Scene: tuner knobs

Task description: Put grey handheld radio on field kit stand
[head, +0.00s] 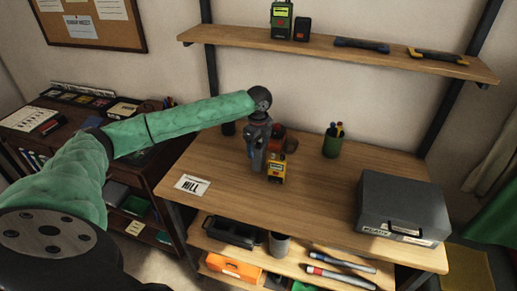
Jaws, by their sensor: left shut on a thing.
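My left gripper (258,142) reaches over the back left of the wooden table and points down. It is shut on a slim grey upright thing, which appears to be the grey handheld radio (257,160); the wrist and fingers partly hide it. A yellow and dark device (276,172) stands just right of it, close by; I cannot tell if they touch. I cannot tell for certain which thing is the field kit stand. My right gripper is out of view.
Red (279,131) and brown items stand behind the gripper. A green pen cup (332,144) and a grey case (403,207) stand to the right, a white card (192,185) at front left. The wall shelf (350,52) holds a green radio (281,20). The table's middle is clear.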

